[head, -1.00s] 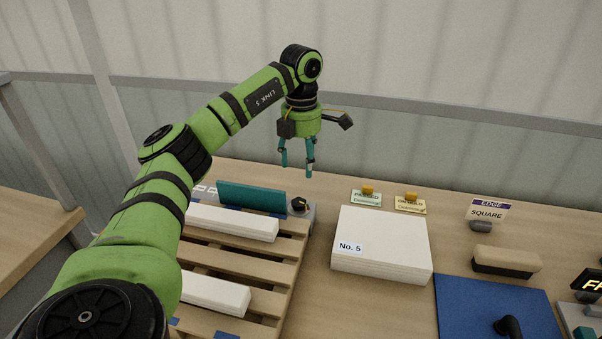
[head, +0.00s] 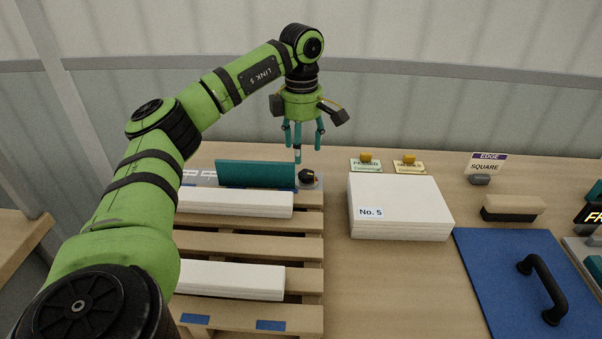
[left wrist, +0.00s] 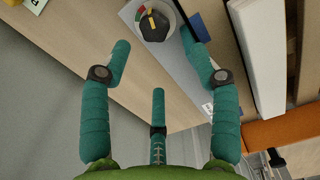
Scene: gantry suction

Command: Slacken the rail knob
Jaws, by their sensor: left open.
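The rail knob (head: 308,178) is a black round knob with a yellow mark, at the right end of a grey rail behind the pallet. In the left wrist view the knob (left wrist: 154,27) shows its yellow pointer and a red and green dial beside it. My left gripper (head: 303,144) points down just above the knob, its teal fingers spread and empty. In the left wrist view the open left gripper (left wrist: 157,60) has the knob beyond its fingertips, between the two outer fingers, with a visible gap. My right gripper is not in view.
A teal fence plate (head: 255,174) stands beside the knob on the left. White bars (head: 235,203) lie on the wooden pallet (head: 250,246). A white stack labelled No. 5 (head: 400,205) is to the right. Two small signs (head: 366,165) stand behind it.

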